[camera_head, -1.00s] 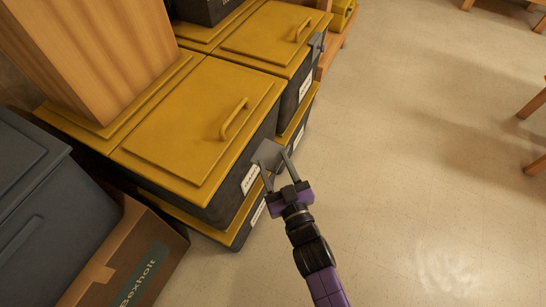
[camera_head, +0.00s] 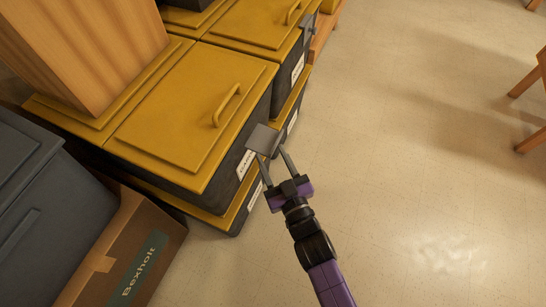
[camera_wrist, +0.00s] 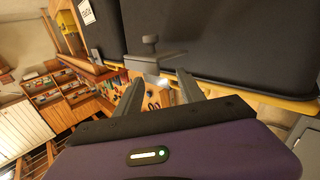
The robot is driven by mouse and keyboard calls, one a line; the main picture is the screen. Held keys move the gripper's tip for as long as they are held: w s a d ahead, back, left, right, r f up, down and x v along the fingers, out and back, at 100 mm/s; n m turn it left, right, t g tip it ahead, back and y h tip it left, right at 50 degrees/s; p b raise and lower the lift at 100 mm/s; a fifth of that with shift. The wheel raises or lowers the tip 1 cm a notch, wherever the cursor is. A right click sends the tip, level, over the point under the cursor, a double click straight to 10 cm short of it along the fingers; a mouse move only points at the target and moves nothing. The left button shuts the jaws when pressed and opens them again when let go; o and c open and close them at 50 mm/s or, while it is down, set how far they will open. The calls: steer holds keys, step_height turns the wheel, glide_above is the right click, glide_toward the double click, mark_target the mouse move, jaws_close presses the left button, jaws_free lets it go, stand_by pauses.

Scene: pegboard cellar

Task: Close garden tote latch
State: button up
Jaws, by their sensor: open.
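The garden tote (camera_head: 225,195) is dark with a yellow lid (camera_head: 190,110) that lies flat on it, with a bar handle on top. Its grey latch plate (camera_head: 263,139) juts out from the front side near the lid's edge. In the wrist view the latch (camera_wrist: 155,58) shows as a grey plate with a small knob. My gripper (camera_head: 272,158) is open, its two fingers pointing at the latch from the front. The fingertips are at or very near the plate; I cannot tell whether they touch. Nothing is held.
Another yellow-lidded tote (camera_head: 255,25) stands beyond, and one sits beneath. A wooden block (camera_head: 95,50) stands on the lid behind. A cardboard box (camera_head: 125,250) and a grey bin (camera_head: 35,200) are at left. The floor (camera_head: 420,150) to the right is clear, with wooden legs at its edge.

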steer(key=shift+s, duration=0.1)
steer(key=v, duration=0.7)
steer(key=shift+s+d+p, duration=0.2)
steer(key=shift+s+p, duration=0.1)
